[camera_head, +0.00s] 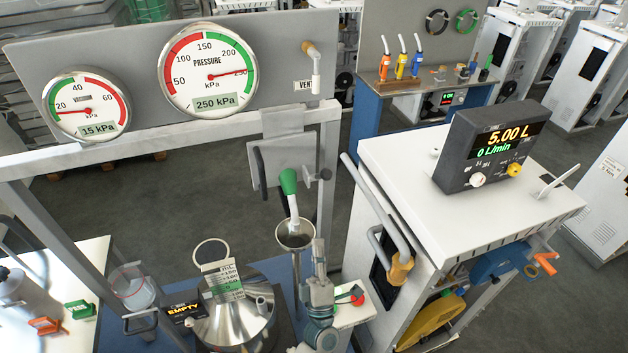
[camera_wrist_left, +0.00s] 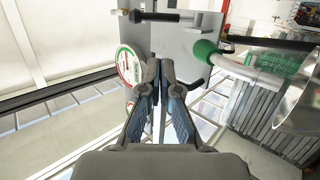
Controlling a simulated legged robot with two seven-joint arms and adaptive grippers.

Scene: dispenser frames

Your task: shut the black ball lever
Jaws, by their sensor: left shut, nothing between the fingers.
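My right gripper is not in view.
A green-handled nozzle (camera_head: 288,181) hangs over a metal funnel (camera_head: 295,236), close left of my gripper. A white cabinet (camera_head: 395,165) with a tubular handle and a black display (camera_head: 494,145) stands right. A steel vessel (camera_head: 240,325) stands lower left. The gauge panel (camera_head: 140,92) is above.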

